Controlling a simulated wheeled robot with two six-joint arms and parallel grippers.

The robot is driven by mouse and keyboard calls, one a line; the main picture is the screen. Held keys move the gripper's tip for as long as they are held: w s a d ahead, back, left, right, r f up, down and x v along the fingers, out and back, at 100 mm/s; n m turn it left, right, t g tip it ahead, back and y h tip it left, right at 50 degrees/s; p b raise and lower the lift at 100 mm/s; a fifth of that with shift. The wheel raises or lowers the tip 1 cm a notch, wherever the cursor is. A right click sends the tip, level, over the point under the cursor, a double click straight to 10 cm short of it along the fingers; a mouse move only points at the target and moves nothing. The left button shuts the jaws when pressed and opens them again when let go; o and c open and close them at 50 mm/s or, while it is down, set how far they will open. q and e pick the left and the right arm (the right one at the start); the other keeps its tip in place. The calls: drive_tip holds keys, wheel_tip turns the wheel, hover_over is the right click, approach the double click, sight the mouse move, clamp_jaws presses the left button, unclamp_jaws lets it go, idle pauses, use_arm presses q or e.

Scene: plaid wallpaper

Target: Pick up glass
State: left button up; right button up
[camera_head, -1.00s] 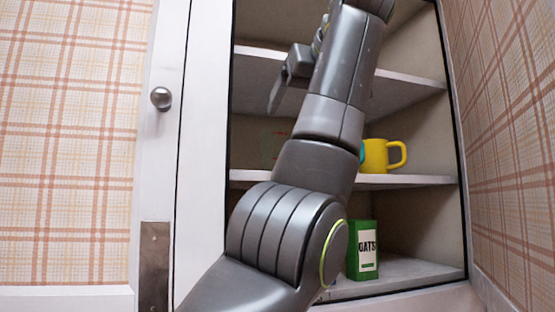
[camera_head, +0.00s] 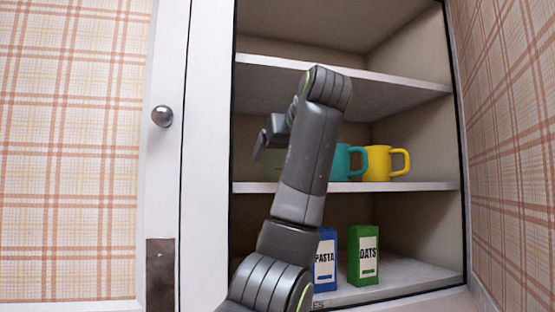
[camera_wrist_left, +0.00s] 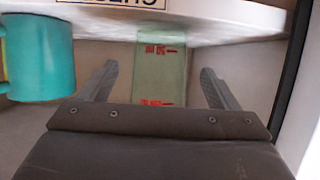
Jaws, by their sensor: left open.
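The glass (camera_wrist_left: 158,75) is pale green and see-through with red markings. In the left wrist view it stands against the white shelf, which shows at the top of that picture. In the head view only a faint greenish part of the glass (camera_head: 276,165) shows on the middle shelf, mostly hidden by my arm. My left gripper (camera_head: 259,146) is open in front of the middle shelf. In the wrist view the fingers of my left gripper (camera_wrist_left: 159,70) lie on either side of the glass, with gaps on both sides. I cannot tell how deep the glass is between them.
A teal mug (camera_head: 342,162) and a yellow mug (camera_head: 377,165) stand right of my arm on the middle shelf (camera_head: 400,186). The teal mug (camera_wrist_left: 38,55) is near the gripper. A blue pasta box (camera_head: 325,262) and green oats box (camera_head: 363,256) stand below. The upper shelf (camera_head: 400,84) is overhead.

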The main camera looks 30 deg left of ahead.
sight(277, 163)
use_arm(q)
drive_tip(key=p+x, duration=0.2)
drive_tip(key=x, duration=0.1)
drive_tip(key=shift+w+a, duration=0.15)
drive_tip(key=shift+w, duration=0.05)
drive_tip(key=shift+w+a+f, duration=0.2)
drive_tip(key=shift+a+f, duration=0.1)
drive_tip(key=shift+d, duration=0.15)
drive_tip(key=shift+c, duration=0.9)
drive_tip(key=c, duration=1)
